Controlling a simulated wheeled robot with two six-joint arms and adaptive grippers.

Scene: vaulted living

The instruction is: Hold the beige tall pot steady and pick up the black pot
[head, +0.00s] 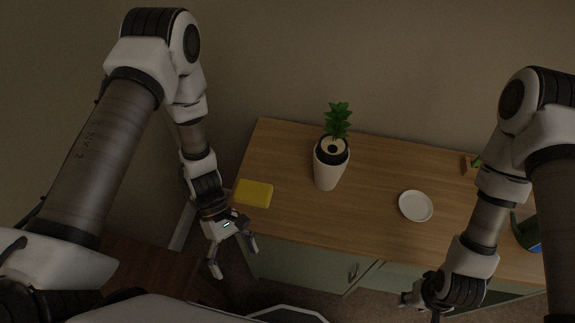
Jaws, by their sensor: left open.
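The beige tall pot (327,176) stands upright on the wooden cabinet top, left of its middle. The black pot (344,158) sits in its mouth, with mostly its dark upper part showing. A green leafy plant (338,119) rises from it. My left gripper (235,262) is open and empty, pointing down off the cabinet's front left, well apart from the pots. My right gripper (412,300) is low in front of the cabinet, far from the pots. Its fingers are small and dark, so its opening is unclear.
A yellow block or sponge (253,193) lies near the left edge of the cabinet top (290,215). A white saucer (415,206) lies right of the pots. A small wooden item (467,164) and a green and blue object (531,240) are further right. The wood between pot and saucer is clear.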

